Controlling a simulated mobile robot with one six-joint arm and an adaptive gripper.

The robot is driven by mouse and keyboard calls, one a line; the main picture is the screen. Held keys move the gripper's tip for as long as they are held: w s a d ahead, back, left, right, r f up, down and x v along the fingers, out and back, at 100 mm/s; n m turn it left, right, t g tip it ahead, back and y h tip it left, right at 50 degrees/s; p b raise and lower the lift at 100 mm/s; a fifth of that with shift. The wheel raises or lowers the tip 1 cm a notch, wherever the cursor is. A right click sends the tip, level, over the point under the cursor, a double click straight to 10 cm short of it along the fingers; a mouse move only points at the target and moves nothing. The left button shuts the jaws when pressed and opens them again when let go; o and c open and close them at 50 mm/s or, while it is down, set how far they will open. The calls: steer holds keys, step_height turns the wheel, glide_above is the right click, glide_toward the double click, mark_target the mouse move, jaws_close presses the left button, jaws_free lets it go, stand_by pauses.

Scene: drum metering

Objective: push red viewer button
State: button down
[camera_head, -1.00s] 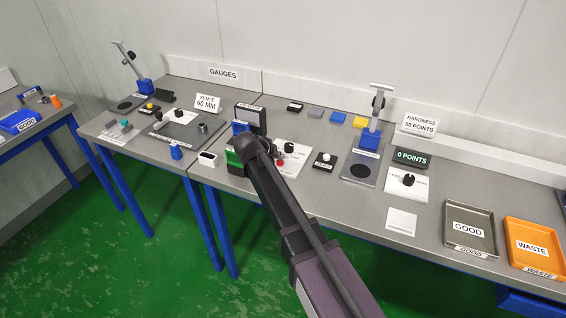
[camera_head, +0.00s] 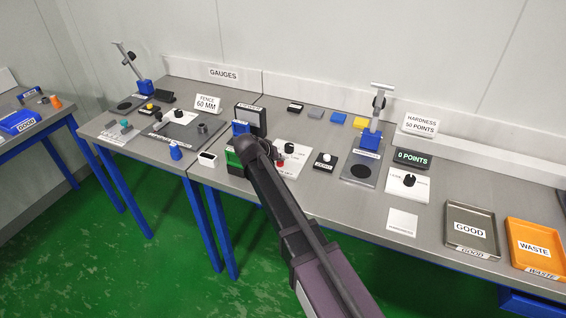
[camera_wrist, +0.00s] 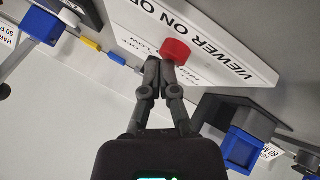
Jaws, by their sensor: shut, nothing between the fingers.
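The red button (camera_wrist: 175,50) is a short round cap on a white panel lettered "VIEWER ON OF…" (camera_wrist: 225,55). In the head view a little of the red button (camera_head: 280,163) shows beside my arm, on the white panel (camera_head: 300,154). My gripper (camera_wrist: 160,62) is shut and empty. Its fingertips are at the red button's edge in the wrist view. I cannot tell whether they touch it or whether the button is pressed down. In the head view my arm hides the fingertips.
A black knob (camera_head: 289,148) stands on the same panel. The dark viewer box (camera_head: 250,119) with a blue part (camera_head: 240,127) is behind my arm's end. A white button on a black base (camera_head: 325,161) and a blue-based gauge stand (camera_head: 371,140) are to the right.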

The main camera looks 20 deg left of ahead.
steer(key=shift+r, duration=0.1)
steer(key=shift+r+p, duration=0.5)
steer(key=shift+p, duration=0.2)
step_height(320, 180, up, 6)
steer(key=p, duration=0.6)
stand_by(0.5)
steer(key=shift+w+d, duration=0.1)
